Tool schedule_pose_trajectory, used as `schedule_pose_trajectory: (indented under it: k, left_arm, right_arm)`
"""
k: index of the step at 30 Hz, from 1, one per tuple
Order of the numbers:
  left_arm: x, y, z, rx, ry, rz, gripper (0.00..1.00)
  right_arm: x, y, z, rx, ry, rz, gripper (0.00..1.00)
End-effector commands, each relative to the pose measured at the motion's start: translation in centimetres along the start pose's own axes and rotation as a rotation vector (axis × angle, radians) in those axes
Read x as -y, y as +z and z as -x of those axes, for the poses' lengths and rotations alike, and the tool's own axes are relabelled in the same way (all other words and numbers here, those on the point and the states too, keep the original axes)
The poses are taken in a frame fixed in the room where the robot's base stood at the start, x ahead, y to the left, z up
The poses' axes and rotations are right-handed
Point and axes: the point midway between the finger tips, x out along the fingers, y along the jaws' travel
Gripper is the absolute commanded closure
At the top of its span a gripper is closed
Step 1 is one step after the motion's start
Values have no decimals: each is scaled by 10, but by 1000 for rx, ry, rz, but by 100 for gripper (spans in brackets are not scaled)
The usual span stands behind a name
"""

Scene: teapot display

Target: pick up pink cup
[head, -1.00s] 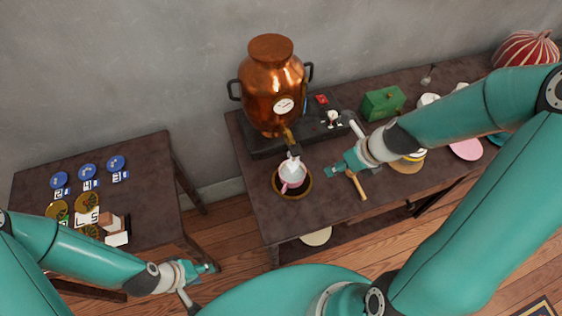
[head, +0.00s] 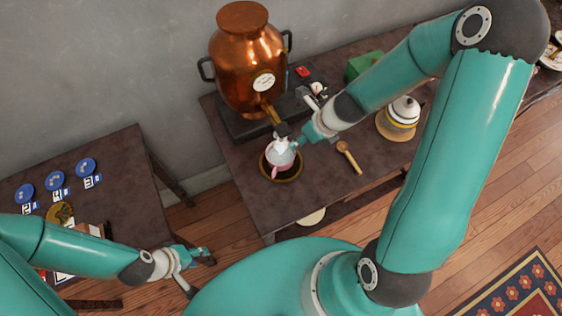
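The pink cup (head: 284,165) stands on a dark round gold-rimmed mat or saucer (head: 296,175), under the spout of the copper urn (head: 245,62). White shows at the cup's top, and its pink handle faces the front. My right gripper (head: 303,137) is at the cup's upper right, close to its rim. Whether they touch, and whether its fingers are apart, I cannot tell. My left gripper (head: 205,254) is low at the left, off the tables and far from the cup. Its finger opening is too small to read.
A wooden spoon (head: 349,156) lies right of the cup. A white and yellow lidded pot (head: 403,116) stands on a wooden disc further right. A green box (head: 364,64) is partly behind my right arm. The left table (head: 120,180) holds blue discs (head: 55,180) and number cards.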

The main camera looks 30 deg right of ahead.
Motion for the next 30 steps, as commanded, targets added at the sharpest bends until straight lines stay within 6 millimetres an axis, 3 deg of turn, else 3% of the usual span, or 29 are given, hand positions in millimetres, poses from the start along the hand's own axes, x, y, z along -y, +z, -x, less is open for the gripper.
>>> schedule_pose_trajectory:
  k: [1, 10, 19, 28, 30]
  left_arm:
    - [3, 0, -9, 0, 0, 0, 60]
    - [6, 0, -18, -1, 0, 0, 60]
    - [16, 0, -46, -1, 0, 0, 60]
    - [16, -1, -46, -1, 0, 0, 60]
    - [16, -1, -46, -1, 0, 0, 60]
  right_arm:
    - [1, -1, -11, 0, 0, 0, 63]
    - [0, 1, -26, 0, 0, 0, 63]
    - [-1, 2, -68, 0, 1, 1, 63]
    - [-1, 4, -69, 1, 0, 0, 63]
    - [-1, 4, -69, 1, 0, 0, 75]
